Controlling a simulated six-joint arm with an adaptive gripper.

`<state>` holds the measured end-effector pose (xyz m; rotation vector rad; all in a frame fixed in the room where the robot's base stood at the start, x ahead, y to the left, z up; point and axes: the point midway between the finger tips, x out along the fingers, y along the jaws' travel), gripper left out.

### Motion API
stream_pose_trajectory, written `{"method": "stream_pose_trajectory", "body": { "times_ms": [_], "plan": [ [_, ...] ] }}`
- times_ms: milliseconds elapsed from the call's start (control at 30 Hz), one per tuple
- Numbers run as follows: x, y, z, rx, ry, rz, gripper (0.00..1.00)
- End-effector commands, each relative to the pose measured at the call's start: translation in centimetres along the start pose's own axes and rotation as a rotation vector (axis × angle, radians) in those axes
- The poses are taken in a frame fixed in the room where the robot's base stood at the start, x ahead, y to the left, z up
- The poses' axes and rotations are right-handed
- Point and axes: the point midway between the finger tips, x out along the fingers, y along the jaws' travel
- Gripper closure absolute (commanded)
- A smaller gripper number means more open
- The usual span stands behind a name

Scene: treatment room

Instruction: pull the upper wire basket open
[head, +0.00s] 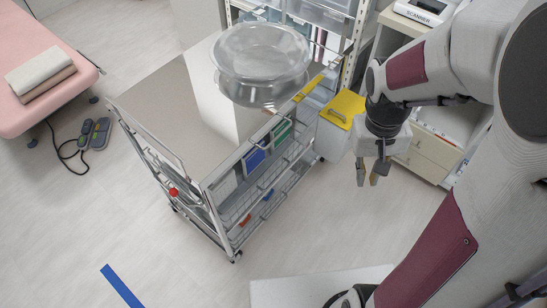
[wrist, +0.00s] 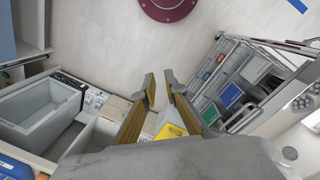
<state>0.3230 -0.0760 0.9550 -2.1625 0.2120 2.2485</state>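The steel cart (head: 165,100) stands left of my gripper in the head view. Its upper wire basket (head: 270,167) holds blue and green packs and seems to sit within the cart frame. Below it is a lower wire basket (head: 268,205) with small red and blue items. The cart's baskets also show at the right of the wrist view (wrist: 243,118). My gripper (head: 367,183) is apart from the cart, to its right, fingers pointing down. In the wrist view my gripper (wrist: 160,84) has a gap between its fingertips and holds nothing.
A clear bowl-like object (head: 262,65) shows over the cart top. A grey bin with a yellow lid (head: 346,106) stands between the cart and a drawer cabinet (head: 424,160). A pink couch (head: 40,45) is at the far left. The floor in front of the cart is clear.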

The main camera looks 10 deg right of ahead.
Motion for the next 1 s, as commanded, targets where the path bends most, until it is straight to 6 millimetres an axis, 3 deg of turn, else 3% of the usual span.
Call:
{"method": "stream_pose_trajectory", "body": {
  "times_ms": [567, 1000],
  "plan": [
    [9.2, 2.7, -5.7, 0.023, -0.034, 0.036, 0.88],
    [17.6, 3.9, -9.5, 0.04, -0.013, 0.035, 0.88]
  ]
}}
